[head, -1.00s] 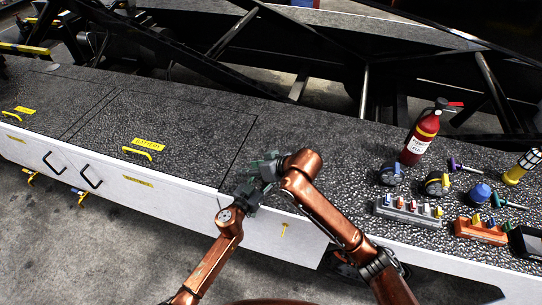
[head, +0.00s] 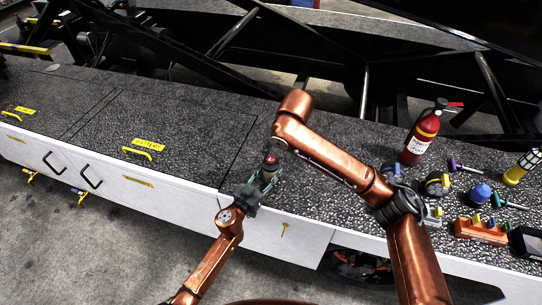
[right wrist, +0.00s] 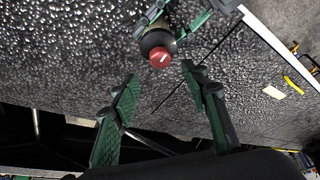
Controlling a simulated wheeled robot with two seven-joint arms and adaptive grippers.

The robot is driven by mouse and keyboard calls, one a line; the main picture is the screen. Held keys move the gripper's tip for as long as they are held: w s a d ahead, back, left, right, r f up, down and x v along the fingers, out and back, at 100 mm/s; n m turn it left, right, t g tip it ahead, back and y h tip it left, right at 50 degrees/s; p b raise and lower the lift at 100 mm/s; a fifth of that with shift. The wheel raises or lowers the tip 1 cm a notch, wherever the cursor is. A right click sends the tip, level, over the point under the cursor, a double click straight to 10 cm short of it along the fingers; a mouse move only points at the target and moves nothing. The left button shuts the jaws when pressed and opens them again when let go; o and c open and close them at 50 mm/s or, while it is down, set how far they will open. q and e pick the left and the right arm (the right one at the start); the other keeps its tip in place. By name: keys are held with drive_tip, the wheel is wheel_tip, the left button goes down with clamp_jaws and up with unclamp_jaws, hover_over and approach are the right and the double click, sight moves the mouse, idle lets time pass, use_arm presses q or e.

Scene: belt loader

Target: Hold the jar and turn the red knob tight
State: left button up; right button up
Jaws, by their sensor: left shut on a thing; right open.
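The jar (right wrist: 154,40) is small and dark, with a red knob (right wrist: 161,58) on top that bears a pale mark. In the head view the red knob (head: 270,160) shows above the jar. My left gripper (head: 262,180) is shut on the jar and holds it near the front edge of the worktop; its green fingers also show in the right wrist view (right wrist: 190,26). My right gripper (right wrist: 160,72) is open and empty, with its fingertips pointing toward the knob and apart from it. In the head view my right wrist hides much of this gripper.
The left and middle of the worktop are mostly clear, apart from yellow handles (head: 138,153).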

sight(270, 157)
drive_tip(key=x, duration=0.7)
drive_tip(key=shift+w+a+f, duration=0.1)
drive_tip(key=shift+f, duration=0.05)
drive_tip(key=c, duration=1.1)
